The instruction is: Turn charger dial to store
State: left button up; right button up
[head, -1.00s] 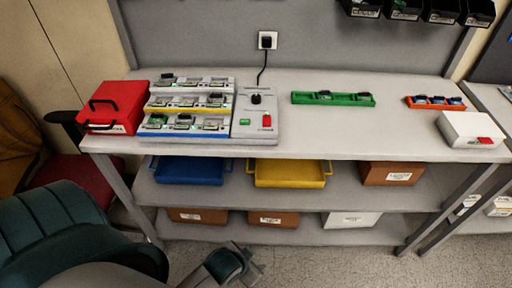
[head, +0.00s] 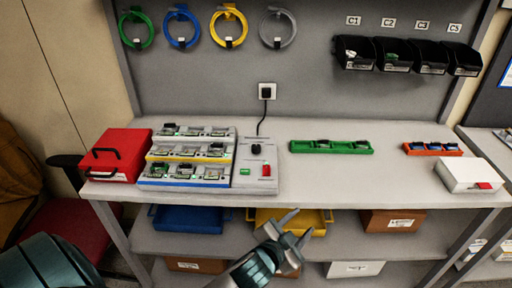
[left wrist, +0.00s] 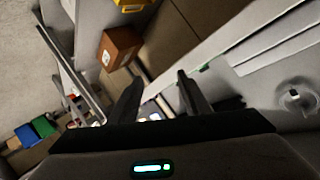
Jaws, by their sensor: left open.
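The charger (head: 217,160) is a grey stepped unit with several packs in its rows, on the left part of the bench. Its control panel (head: 262,178) on the right side carries a black dial (head: 256,149), a green element and a red switch (head: 266,170). The dial's setting is too small to read. My left gripper (head: 293,224) is open and empty, in front of the bench edge, below and right of the panel. In the left wrist view, its two dark fingers (left wrist: 158,88) stand apart with nothing between them. My right gripper is not in view.
A red case (head: 116,158) stands left of the charger. A green tray (head: 331,147), an orange tray (head: 432,149) and a white box (head: 470,175) lie to the right. A black cord runs to the wall socket (head: 267,91). The bench front between them is clear.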

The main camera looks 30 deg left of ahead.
pick_arm(q)
jog(key=w+d+r+m+t+h, duration=0.3)
jog(key=w+d+r+m+h, duration=0.15)
jog(key=r, duration=0.35)
jog(key=w+d+r+m+t+h, duration=0.25)
jog(key=w+d+r+m, duration=0.25)
jog(key=r, duration=0.4)
jog(key=d+r+m+g+h, duration=0.6)
jog(key=d+m+g+h, duration=0.5)
jog(key=m, duration=0.9)
jog(key=w+a+f+m+g+y, duration=0.25)
jog(key=a+m+g+y, duration=0.2)
jog(key=a, duration=0.35)
jog(key=w+a+f+m+g+y, duration=0.25)
jog(key=a+y, duration=0.25)
jog(key=a, duration=0.3)
jog(key=a+r+y, duration=0.3)
jog(key=a, duration=0.6)
jog(key=a+r+n+g+y, duration=0.1)
jog(key=a+r+y, duration=0.2)
jog(key=a, duration=0.7)
jog(key=a+r+n+y, duration=0.1)
jog(key=a+r+y, duration=0.2)
jog(key=a, duration=0.6)
jog(key=shift+s+a+r+g, duration=0.15)
jog(key=shift+s+r+g, duration=0.1)
jog(key=shift+s+g, duration=0.1)
